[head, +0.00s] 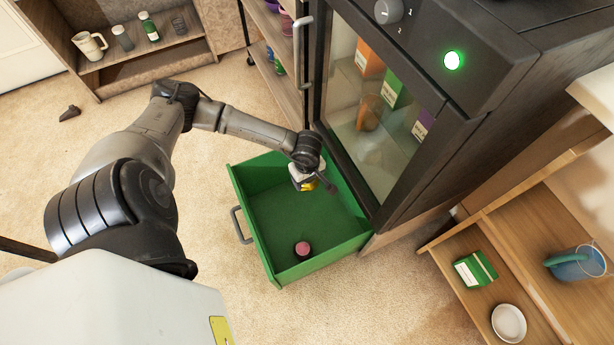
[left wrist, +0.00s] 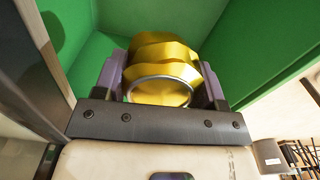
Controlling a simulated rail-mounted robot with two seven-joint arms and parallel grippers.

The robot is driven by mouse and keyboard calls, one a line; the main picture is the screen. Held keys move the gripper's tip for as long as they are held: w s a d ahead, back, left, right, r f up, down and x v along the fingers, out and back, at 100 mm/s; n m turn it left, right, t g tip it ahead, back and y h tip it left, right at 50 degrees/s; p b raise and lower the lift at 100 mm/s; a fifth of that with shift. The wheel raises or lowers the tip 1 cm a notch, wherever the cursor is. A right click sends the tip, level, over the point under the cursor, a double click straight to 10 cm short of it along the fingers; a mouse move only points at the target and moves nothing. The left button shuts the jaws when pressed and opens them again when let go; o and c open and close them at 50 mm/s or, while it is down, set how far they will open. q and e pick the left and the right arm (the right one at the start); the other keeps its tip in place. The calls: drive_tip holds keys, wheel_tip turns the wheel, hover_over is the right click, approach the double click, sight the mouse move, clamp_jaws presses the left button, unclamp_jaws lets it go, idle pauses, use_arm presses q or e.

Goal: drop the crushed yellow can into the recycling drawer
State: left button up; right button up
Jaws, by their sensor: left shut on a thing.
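The crushed yellow can (head: 309,185) is held in my left gripper (head: 312,186) over the far part of the open green drawer (head: 250,205). In the left wrist view the dented can (left wrist: 165,65) sits between the two fingers of my left gripper (left wrist: 160,85), which is shut on it. The green drawer walls (left wrist: 265,45) surround it in that view. How far the can is above the drawer floor is hard to tell. My right gripper is not in view.
A small pink round object (head: 302,249) lies in the drawer near its front right corner. A dark cabinet with a glass door (head: 385,100) stands right behind the drawer. A wooden shelf (head: 530,240) with a green box (head: 474,270) is at the right.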

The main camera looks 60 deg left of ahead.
sight(307, 184)
use_arm(q)
wheel_tip(307, 184, down, 2)
drive_tip(key=shift+d+f+b, duration=0.1)
drive_tip(key=shift+f+b, duration=0.1)
drive_tip(key=shift+b, duration=0.5)
drive_tip(key=shift+f+b, duration=0.35)
drive_tip(key=shift+f, duration=0.1)
drive_tip(key=o, duration=1)
drive_tip(key=shift+c, duration=0.2)
wheel_tip(307, 184, up, 13)
drive_tip(key=p, duration=0.7)
drive_tip(key=shift+r, duration=0.45)
